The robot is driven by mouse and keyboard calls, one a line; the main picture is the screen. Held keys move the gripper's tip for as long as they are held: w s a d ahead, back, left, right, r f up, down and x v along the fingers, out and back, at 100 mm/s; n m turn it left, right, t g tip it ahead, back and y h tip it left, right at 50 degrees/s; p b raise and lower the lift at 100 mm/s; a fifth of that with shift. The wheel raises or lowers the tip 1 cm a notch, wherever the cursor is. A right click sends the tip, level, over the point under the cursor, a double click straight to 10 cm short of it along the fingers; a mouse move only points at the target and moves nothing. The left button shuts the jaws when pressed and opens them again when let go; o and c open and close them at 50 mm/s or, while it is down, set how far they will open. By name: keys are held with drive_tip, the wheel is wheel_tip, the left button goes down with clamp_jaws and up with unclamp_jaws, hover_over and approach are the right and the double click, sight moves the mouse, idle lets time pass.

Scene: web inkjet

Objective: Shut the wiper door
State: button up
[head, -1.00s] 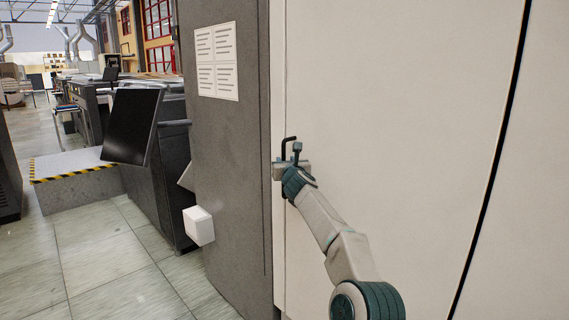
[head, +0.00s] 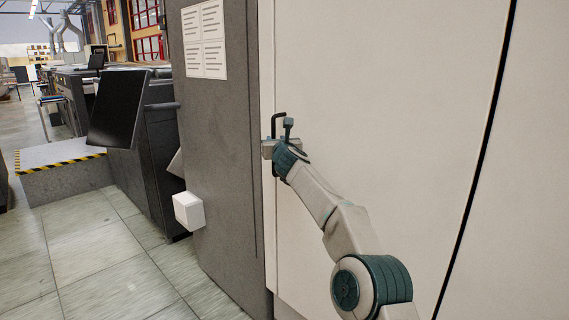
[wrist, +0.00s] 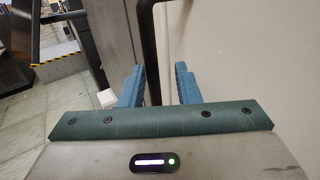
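The wiper door (head: 390,120) is a tall cream panel filling the right of the head view. Its dark bent handle (head: 279,117) is near the panel's left edge. My gripper (head: 271,146) is at this handle, partly hidden by my wrist. In the wrist view the handle (wrist: 150,45) runs down as a dark bar between the two blue fingers of my gripper (wrist: 158,75). The fingers are apart, with a clear gap beside the bar. I cannot tell whether either finger touches it, or whether the door is fully closed.
A grey cabinet side (head: 222,150) with a paper notice (head: 205,40) stands left of the door. A white box (head: 188,211) sticks out from it. A black screen (head: 118,108) and a striped-edge step (head: 65,168) are farther left. The tiled floor (head: 100,260) is open there.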

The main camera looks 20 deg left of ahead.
drive_tip(key=b+v, duration=1)
drive_tip(key=v, duration=0.1)
drive_tip(key=shift+s+d, duration=0.15)
drive_tip(key=shift+d, duration=0.05)
idle(0.4)
